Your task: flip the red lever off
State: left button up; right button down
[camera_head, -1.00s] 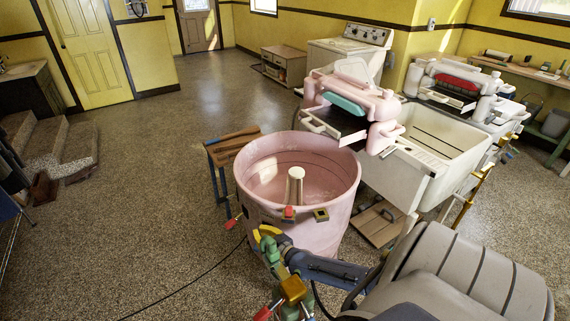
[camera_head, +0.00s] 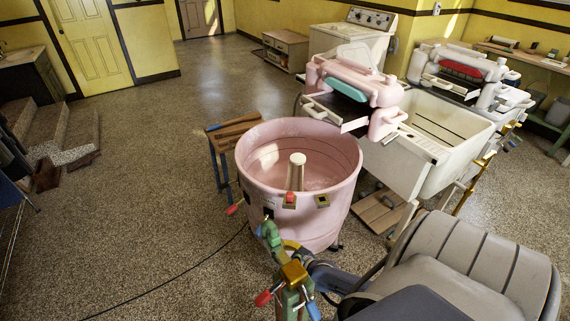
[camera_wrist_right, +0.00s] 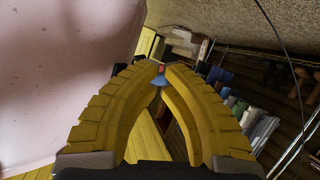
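In the head view a red lever (camera_head: 264,298) sticks out left of an upright green and brass fitting (camera_head: 292,273), with a blue lever (camera_head: 314,311) on its right. Another red lever (camera_head: 234,208) juts from the left of the pink washer tub (camera_head: 320,220), and a small red part (camera_head: 290,198) sits on its front rim. My right gripper (camera_wrist_right: 161,66) has curved yellow fingers with tips nearly together beside the pink tub. Small red and blue parts show between them; I see nothing held. In the head view the fitting partly hides this gripper. My left gripper is not in view.
A wooden bench (camera_head: 232,135) stands left of the tub. A pink wringer (camera_head: 352,85) and a cream sink (camera_head: 425,140) stand behind and right. A dark cord (camera_head: 190,282) lies on the floor. The floor at left is mostly clear.

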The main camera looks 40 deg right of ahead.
jog(key=shift+s+d+f, duration=0.1)
jog(key=shift+s+f, duration=0.35)
jog(key=shift+s, duration=0.1)
jog(key=s+a+f+g, duration=0.3)
jog(key=s+f+g, duration=0.4)
jog(key=s+f, duration=1.35)
jog(key=s+a+f+g, duration=0.1)
jog(key=s+a+f, duration=0.2)
jog(key=s, duration=0.4)
jog(key=s+a+f+g, duration=0.2)
jog(key=s+a+f, duration=0.1)
jog(key=s+a, duration=0.3)
jog(key=s+a+f+g, duration=0.2)
jog(key=s+a, duration=0.3)
jog(key=s, duration=0.5)
jog(key=shift+s+f+n, duration=0.15)
jog(key=shift+f+n, duration=0.15)
jog(key=shift+f, duration=0.5)
